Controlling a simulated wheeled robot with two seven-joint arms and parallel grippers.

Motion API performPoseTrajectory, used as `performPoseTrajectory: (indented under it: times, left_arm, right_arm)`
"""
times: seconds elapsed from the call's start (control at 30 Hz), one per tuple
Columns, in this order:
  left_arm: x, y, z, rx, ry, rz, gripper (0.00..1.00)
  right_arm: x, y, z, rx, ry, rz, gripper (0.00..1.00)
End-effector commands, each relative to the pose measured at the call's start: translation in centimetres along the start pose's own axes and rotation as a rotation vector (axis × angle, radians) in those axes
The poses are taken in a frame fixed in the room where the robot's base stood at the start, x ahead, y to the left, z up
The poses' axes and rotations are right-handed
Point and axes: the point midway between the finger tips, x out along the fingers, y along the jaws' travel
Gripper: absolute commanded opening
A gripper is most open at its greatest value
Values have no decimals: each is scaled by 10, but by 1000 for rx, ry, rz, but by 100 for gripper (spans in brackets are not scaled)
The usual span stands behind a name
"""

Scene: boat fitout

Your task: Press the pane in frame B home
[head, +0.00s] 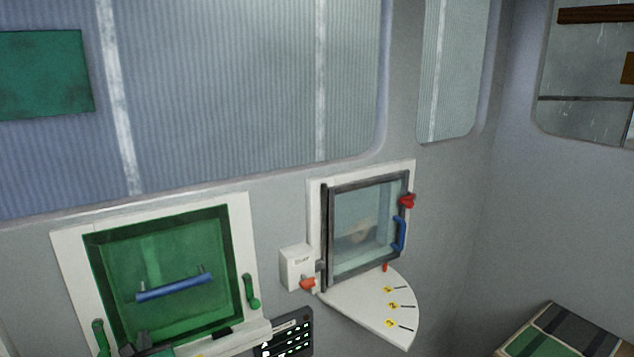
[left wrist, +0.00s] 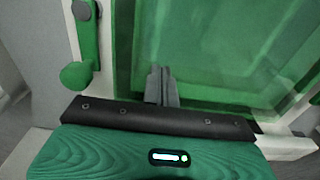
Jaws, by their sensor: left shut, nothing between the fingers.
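A green see-through pane (head: 180,255) with a blue bar handle (head: 175,288) sits inside a white frame (head: 243,235) at the lower left of the head view. I cannot read a letter on this frame, or tell how deep the pane sits. Green latches hang at the frame's right side (head: 251,291) and lower left (head: 101,338). My left gripper (head: 135,341) is low in front of the frame's lower left part. In the left wrist view its fingers (left wrist: 162,86) are together and empty, in front of the pane (left wrist: 215,50). A green latch knob (left wrist: 78,75) is left of them. My right gripper is not in view.
Right of the frame is a hinged window (head: 365,225) with red and blue handles, above a white quarter-round plate (head: 370,305) with numbered yellow marks. A white box (head: 298,267) and a dark panel with lights (head: 288,337) lie between. A striped bench (head: 570,335) stands lower right.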

Motion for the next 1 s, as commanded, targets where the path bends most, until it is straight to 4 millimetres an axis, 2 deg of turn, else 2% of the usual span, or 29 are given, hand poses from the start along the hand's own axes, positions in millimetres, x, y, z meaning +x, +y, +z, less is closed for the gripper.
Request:
performPoseTrajectory:
  times: [0.17, 1.0]
  left_arm:
    - [-3, 0, 0, -1, 1, 0, 0]
    - [-70, 0, 0, -1, 2, 0, 0]
  right_arm:
    - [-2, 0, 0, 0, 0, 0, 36]
    - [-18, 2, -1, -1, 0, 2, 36]
